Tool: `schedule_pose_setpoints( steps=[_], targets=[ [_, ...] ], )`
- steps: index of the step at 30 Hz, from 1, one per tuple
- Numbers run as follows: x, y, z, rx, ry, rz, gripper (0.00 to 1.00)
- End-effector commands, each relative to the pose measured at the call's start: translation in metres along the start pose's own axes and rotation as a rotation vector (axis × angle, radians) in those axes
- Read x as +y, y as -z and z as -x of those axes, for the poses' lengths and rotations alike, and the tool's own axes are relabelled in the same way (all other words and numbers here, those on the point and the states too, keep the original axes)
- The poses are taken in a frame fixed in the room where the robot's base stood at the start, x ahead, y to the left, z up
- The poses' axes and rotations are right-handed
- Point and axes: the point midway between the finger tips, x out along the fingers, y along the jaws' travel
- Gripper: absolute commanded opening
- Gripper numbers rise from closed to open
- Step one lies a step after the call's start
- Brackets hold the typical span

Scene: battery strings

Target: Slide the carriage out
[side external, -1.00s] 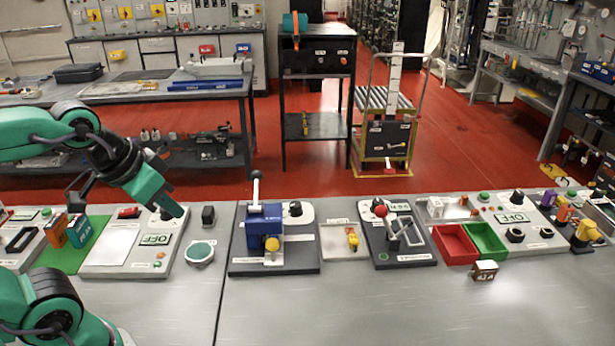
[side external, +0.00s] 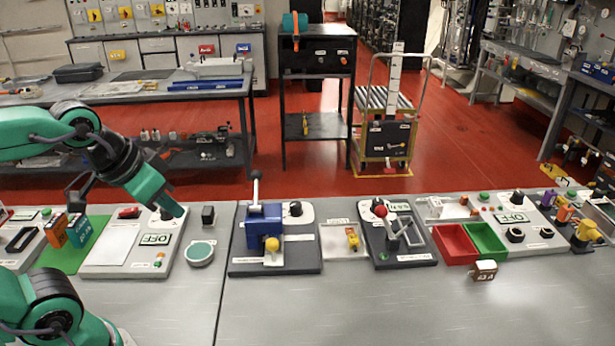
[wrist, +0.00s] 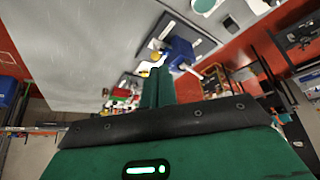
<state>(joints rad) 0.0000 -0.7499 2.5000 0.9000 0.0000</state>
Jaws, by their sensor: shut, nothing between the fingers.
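The blue carriage block (side external: 264,225), with a yellow knob (side external: 271,246) on its front and an upright lever (side external: 255,188), stands on a dark base plate (side external: 300,265) in the middle of the bench. In the wrist view the blue block (wrist: 180,50) and yellow knob (wrist: 156,57) show just beyond my fingers. My gripper (side external: 178,210) is left of the block, clearly apart from it, above the bench panel. It is shut and empty; in the wrist view the fingers (wrist: 158,88) are together. Whether the carriage is in or out is unclear.
A round green-topped pad (side external: 200,252) and a small black block (side external: 208,215) lie between my gripper and the base plate. Right of it are a tray with a yellow part (side external: 352,239), a red-knobbed lever station (side external: 415,258), and red (side external: 455,240) and green bins.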

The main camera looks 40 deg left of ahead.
Motion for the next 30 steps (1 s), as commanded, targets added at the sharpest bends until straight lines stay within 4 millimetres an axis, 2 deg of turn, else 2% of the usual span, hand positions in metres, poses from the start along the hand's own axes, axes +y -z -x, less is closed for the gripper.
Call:
schedule_pose_setpoints(
  steps=[1,8,17,30],
  targets=[
    [0.000,0.000,0.000,0.000,0.000,0.000,0.04],
    [0.001,0.004,-0.002,-0.009,-0.001,0.035,0.49],
    [0.004,0.029,-0.022,-0.065,0.003,0.273,0.50],
    [0.014,0.073,-0.082,-0.175,0.059,0.790,0.50]
  ],
)
